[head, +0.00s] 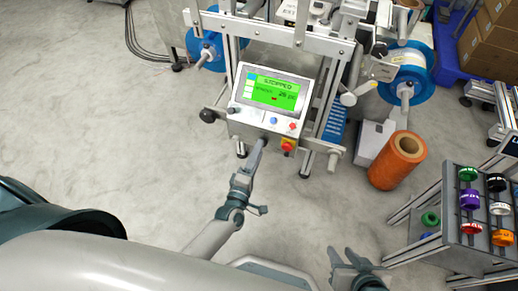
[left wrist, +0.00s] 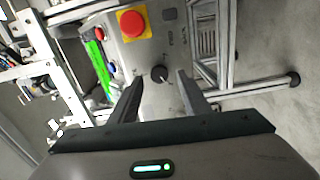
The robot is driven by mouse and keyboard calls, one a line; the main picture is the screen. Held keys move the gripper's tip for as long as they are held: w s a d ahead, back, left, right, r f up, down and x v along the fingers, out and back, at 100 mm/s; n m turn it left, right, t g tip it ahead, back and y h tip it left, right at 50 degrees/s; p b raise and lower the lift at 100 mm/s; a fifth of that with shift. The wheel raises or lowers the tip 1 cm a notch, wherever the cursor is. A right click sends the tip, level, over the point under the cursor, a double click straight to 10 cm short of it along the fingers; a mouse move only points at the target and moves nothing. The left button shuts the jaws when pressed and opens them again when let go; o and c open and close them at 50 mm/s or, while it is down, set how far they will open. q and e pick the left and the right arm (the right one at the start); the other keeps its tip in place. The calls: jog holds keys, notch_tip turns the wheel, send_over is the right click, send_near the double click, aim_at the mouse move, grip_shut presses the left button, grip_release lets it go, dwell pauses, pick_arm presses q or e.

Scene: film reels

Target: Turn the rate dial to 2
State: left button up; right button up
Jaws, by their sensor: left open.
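In the head view my left gripper (head: 262,143) is at the box's lower front edge and hides the dial. The dial's marks are too small to read. My right gripper (head: 343,257) is at the bottom, empty, with its fingers apart.
The control box's screen (head: 271,90) is green and reads STOPPED. A red emergency button on a yellow plate (head: 288,144) is close beside the dial, also in the left wrist view (left wrist: 132,24). An orange spool (head: 397,160) and a rack of coloured reels (head: 480,245) stand right.

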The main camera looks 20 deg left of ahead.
pick_arm(q)
jog(key=s, duration=1.5)
jog(key=shift+s+a, duration=0.3)
jog(key=shift+s, duration=0.05)
pick_arm(e)
jog(key=shift+s+d, duration=0.1)
jog(key=shift+d, duration=0.1)
jog(key=shift+s+f, duration=0.15)
jog(key=shift+s, duration=0.1)
pick_arm(q)
jog(key=shift+d, duration=0.1)
pick_arm(e)
jog(key=shift+w, duration=0.2)
